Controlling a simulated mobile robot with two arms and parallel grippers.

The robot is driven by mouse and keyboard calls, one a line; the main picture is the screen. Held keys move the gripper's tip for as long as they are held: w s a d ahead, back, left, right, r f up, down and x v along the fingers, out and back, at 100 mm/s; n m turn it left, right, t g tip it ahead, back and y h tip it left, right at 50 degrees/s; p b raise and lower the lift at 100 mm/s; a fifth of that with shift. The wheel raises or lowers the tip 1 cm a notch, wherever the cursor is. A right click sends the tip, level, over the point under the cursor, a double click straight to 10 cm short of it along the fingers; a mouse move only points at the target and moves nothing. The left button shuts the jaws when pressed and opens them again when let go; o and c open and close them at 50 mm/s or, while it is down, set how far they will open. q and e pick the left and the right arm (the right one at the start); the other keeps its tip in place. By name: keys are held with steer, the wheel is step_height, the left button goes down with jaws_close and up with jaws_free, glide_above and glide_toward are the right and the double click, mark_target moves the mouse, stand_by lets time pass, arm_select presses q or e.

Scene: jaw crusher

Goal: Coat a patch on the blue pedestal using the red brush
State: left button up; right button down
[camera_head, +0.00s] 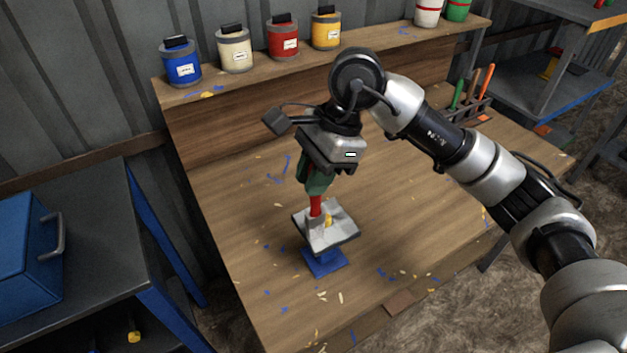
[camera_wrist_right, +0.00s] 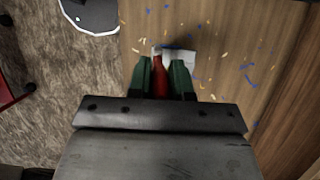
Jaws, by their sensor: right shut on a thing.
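The red brush (camera_head: 315,205) is held upright, its handle between the green fingers of my right gripper (camera_head: 316,186). In the right wrist view the red handle (camera_wrist_right: 159,78) shows between the two fingers of my right gripper (camera_wrist_right: 160,80). The brush's lower end is at a grey-white plate (camera_head: 344,228) with a yellow mark on it; I cannot tell whether the bristles touch it. The plate sits on the blue pedestal (camera_head: 325,263), whose blue base shows below it. My left gripper is not in view.
The wooden bench (camera_head: 400,235) has blue and yellow flecks and open room around the pedestal. Blue (camera_head: 182,66), cream (camera_head: 236,54), red (camera_head: 284,42) and yellow (camera_head: 326,30) paint cans stand on the back shelf. A tool rack (camera_head: 470,110) is at the back right. A blue toolbox (camera_head: 25,258) is at left.

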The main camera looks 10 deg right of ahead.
steer(key=shift+r, duration=0.55)
steer(key=w+a+b, duration=0.1)
steer(key=w+a, duration=0.1)
steer(key=w, duration=0.6)
steer(key=shift+a+f+b, duration=0.25)
steer(key=shift+a+b, duration=0.05)
